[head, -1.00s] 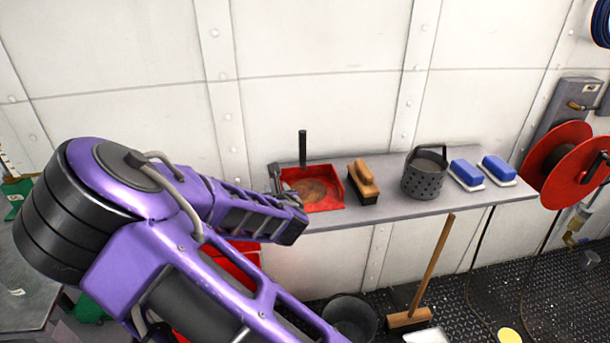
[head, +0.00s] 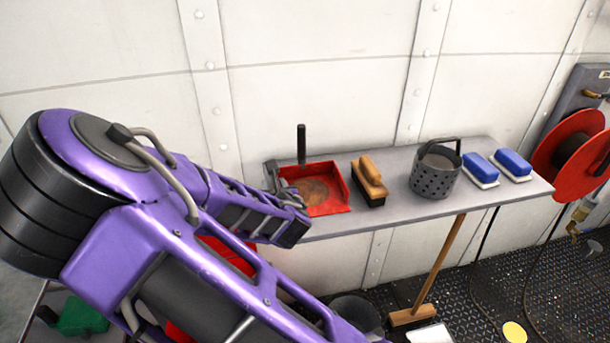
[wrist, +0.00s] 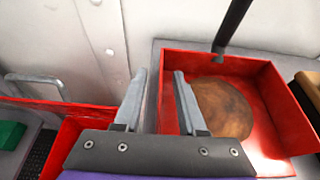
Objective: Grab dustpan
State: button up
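The red dustpan (head: 336,208) lies on a grey wall shelf, with its black handle (head: 301,144) standing up at the back. A brown round patch shows on its floor. My gripper (head: 272,178) is at the dustpan's left side, partly hidden by my arm in the head view. In the wrist view my gripper (wrist: 162,75) is open, its two fingers apart. The dustpan (wrist: 270,100) is on the right there, and its left wall shows in the gap between the fingers. I cannot tell whether either finger touches it.
Right of the dustpan on the shelf (head: 400,212) stand a wooden-handled brush (head: 370,182), a grey perforated bucket (head: 435,172) and two blue-topped blocks (head: 496,168). A broom (head: 440,262) leans below. A red container (wrist: 65,145) is left of the shelf in the wrist view.

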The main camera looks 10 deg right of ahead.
grip_shut()
dwell(1.4)
